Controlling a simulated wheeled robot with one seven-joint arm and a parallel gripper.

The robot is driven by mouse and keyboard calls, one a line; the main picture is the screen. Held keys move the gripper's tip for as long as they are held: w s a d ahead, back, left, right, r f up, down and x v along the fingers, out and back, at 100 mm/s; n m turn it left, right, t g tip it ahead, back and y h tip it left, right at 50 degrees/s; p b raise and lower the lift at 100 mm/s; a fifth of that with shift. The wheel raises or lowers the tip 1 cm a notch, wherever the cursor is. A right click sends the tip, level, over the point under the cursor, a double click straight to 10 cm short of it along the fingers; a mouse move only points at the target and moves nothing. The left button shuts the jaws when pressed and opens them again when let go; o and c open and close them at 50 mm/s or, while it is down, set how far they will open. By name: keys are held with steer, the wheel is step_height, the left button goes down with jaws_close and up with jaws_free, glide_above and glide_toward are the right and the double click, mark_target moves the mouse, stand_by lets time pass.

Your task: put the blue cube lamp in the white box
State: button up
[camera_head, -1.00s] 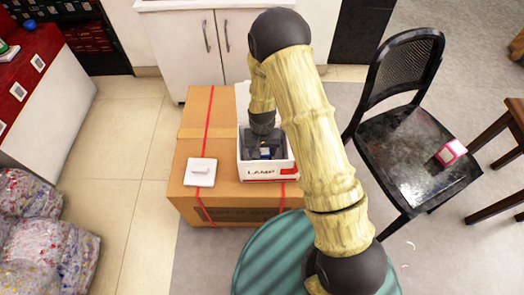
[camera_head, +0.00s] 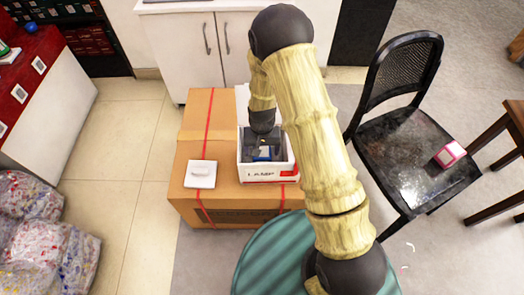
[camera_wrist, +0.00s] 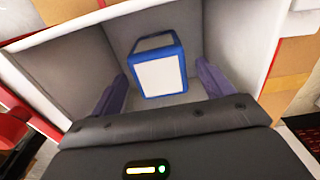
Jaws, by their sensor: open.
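The white box (camera_head: 270,174), marked "LAMP" on its front, stands open on a large cardboard box. The blue cube lamp (camera_wrist: 158,68), a blue frame with pale faces, is inside the white box in the wrist view, at its far inner part. It shows only as a small blue and white patch in the head view (camera_head: 264,153). My gripper (camera_wrist: 160,90) reaches down into the white box. Its two purple fingers are spread apart, one on each side of the lamp, with visible gaps between them and it. My arm hides part of the box in the head view.
The cardboard box (camera_head: 232,196) with red straps carries a small white square object (camera_head: 201,174) left of the white box. A black chair (camera_head: 410,160) with a pink cube (camera_head: 450,154) stands to the right. White cabinets (camera_head: 195,50) stand behind.

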step_height(320, 180, up, 10)
steer(key=p, duration=0.2)
stand_by(0.5)
steer(key=s+d+r+t, duration=0.2)
steer(key=s+d+r, duration=1)
steer(key=r, duration=0.4)
steer(key=shift+s+d+r+t, duration=0.25)
steer(key=shift+d+t, duration=0.05)
steer(key=shift+d, duration=0.5)
